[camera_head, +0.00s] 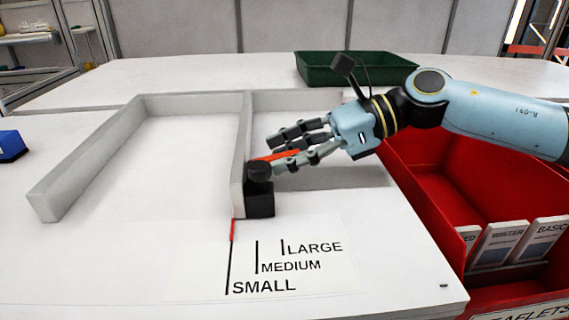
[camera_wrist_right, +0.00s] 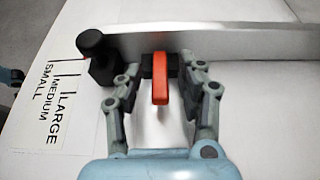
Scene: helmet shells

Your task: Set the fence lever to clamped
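The fence (camera_head: 241,150) is a light grey bar standing on the white table, with a black block (camera_head: 259,200) and round black knob (camera_head: 259,171) at its near end. The red fence lever (camera_head: 284,154) sticks out from the fence's right side. In the right wrist view the red lever (camera_wrist_right: 160,78) points toward my palm from a black mount. My right gripper (camera_head: 283,150) is open, with its fingers on either side of the lever and a gap on each side. The lever's base is partly hidden by fingers in the head view.
A printed scale (camera_head: 270,262) reads small, medium and large, with a red pointer by the small line. A red bin (camera_head: 425,205) with leaflets stands at the right. A green tray (camera_head: 350,68) sits behind. A blue object (camera_head: 11,146) lies at the left edge.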

